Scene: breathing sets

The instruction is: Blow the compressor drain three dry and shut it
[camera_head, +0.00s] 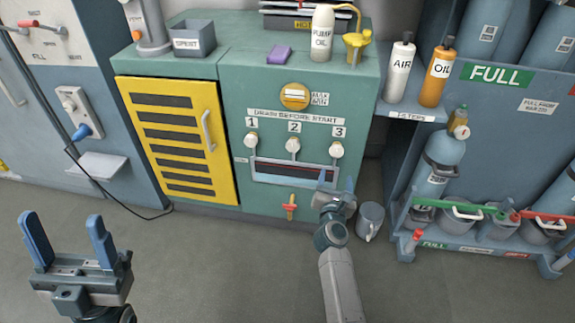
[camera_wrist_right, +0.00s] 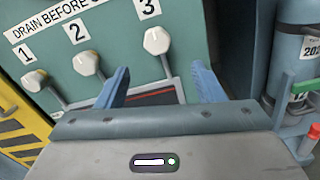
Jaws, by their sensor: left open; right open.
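Drain three (camera_head: 336,150) is a white knob on a short stem under the label 3 on the green compressor cabinet (camera_head: 240,125). It also shows in the right wrist view (camera_wrist_right: 156,40), above and between my fingers. Drains one (camera_head: 251,140) and two (camera_head: 293,146) are like knobs to its left. A tray with a dark red strip (camera_head: 290,173) sits below them. My right gripper (camera_head: 337,184) is open and empty, just below and in front of drain three, apart from it. My left gripper (camera_head: 68,240) is open and empty over the floor at the lower left.
A red-handled valve (camera_head: 290,207) is below the tray. AIR (camera_head: 400,72) and OIL (camera_head: 437,78) bottles stand on the right shelf. A cylinder rack is at the right.

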